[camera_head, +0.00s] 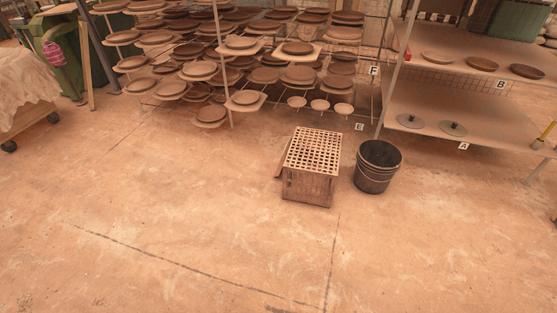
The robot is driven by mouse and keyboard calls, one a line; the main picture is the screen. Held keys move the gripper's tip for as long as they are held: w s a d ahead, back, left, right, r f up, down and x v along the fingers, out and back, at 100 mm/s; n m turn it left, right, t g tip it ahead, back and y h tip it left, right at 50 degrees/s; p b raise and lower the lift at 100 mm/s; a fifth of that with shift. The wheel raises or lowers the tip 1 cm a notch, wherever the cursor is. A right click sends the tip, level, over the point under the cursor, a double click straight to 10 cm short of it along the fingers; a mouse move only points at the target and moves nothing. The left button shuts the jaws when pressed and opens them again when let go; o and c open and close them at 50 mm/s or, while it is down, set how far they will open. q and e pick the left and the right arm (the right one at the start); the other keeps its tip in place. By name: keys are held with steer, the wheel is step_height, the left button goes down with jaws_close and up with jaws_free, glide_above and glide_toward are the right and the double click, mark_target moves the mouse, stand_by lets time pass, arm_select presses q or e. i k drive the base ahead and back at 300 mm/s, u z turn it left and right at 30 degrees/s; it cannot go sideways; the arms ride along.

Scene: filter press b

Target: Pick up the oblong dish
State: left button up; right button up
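I cannot tell for sure which piece is the oblong dish. Several shallow brown dishes are in view, and the slanted view makes them all look oval. Three lie in a row on the upper right shelf by label B: a left dish (437,57), a middle dish (482,64) and a right dish (527,71). Three small pale bowls (320,105) sit low on the rack near label E. Many flat dishes (200,69) fill the rack's tiers at the back. Neither of my grippers is in view.
A crate with a perforated top (309,168) and a black bucket (377,166) stand on the floor before the shelves. Two discs with knobs (453,128) lie on the lower right shelf. A wheeled, cloth-covered cart (25,90) is at left. The foreground floor is clear.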

mark_target(278, 169)
steer(key=u, duration=0.55)
steer(key=i, duration=0.85)
steer(key=u, duration=0.5)
steer(key=i, duration=1.05)
steer(key=z, duration=0.75)
steer(key=i, duration=0.65)
steer(key=z, duration=0.75)
